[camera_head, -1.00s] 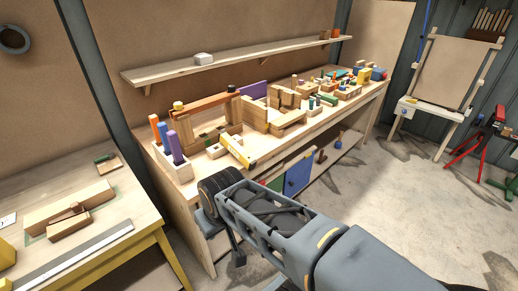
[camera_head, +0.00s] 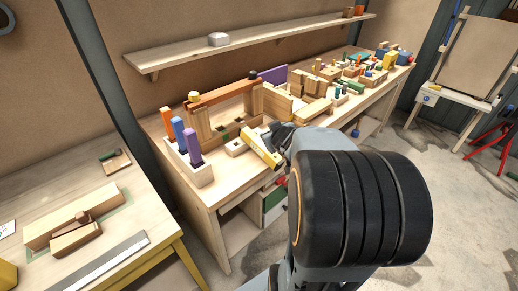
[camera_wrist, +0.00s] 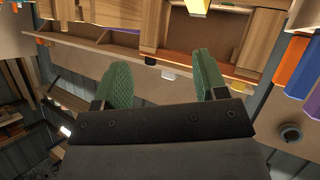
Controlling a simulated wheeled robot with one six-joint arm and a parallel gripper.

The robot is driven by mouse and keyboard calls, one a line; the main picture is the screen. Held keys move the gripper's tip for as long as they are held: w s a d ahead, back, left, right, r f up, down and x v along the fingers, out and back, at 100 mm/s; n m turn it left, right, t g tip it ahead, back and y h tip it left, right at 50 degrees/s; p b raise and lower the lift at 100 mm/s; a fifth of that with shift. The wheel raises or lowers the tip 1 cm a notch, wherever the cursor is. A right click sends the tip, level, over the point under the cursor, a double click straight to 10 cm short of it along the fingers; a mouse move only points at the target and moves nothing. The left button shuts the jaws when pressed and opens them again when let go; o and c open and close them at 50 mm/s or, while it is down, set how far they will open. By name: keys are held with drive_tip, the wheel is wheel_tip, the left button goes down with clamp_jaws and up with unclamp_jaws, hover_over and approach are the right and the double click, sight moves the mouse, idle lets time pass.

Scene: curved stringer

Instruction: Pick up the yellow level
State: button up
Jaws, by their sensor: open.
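The yellow level (camera_head: 262,150) lies on the workbench near its front edge, slanting toward the front right. Its right end is close to my arm in the head view. A yellow piece, apparently its end, shows at the top edge of the wrist view (camera_wrist: 198,5). My gripper (camera_wrist: 160,80) is open, with two green-padded fingers apart and nothing between them. In the head view my gripper is mostly hidden by my wrist, just right of the level; I cannot tell whether they touch.
A wooden box (camera_head: 194,172) with orange, blue and purple blocks stands left of the level. A block arch with an orange beam (camera_head: 222,91) stands behind it. Many blocks crowd the workbench to the right. A shelf (camera_head: 270,38) runs above. A side table (camera_head: 140,205) is at left.

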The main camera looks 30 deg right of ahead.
sight(262, 144)
drive_tip(key=s+d+f+n+t+y, duration=0.2)
drive_tip(key=s+d+f+n+y, duration=0.1)
drive_tip(key=f+y, duration=0.35)
drive_tip(key=shift+y, duration=0.35)
drive_tip(key=b+x, duration=0.1)
drive_tip(key=x, duration=0.5)
drive_tip(key=shift+w+f, duration=0.1)
drive_tip(key=shift+w, duration=0.3)
drive_tip(key=shift+b+x, duration=0.4)
drive_tip(key=shift+x, duration=2.55)
drive_tip(key=shift+d+f, duration=0.15)
drive_tip(key=shift+d, duration=0.05)
drive_tip(key=c, duration=1.1)
drive_tip(key=shift+c, duration=0.5)
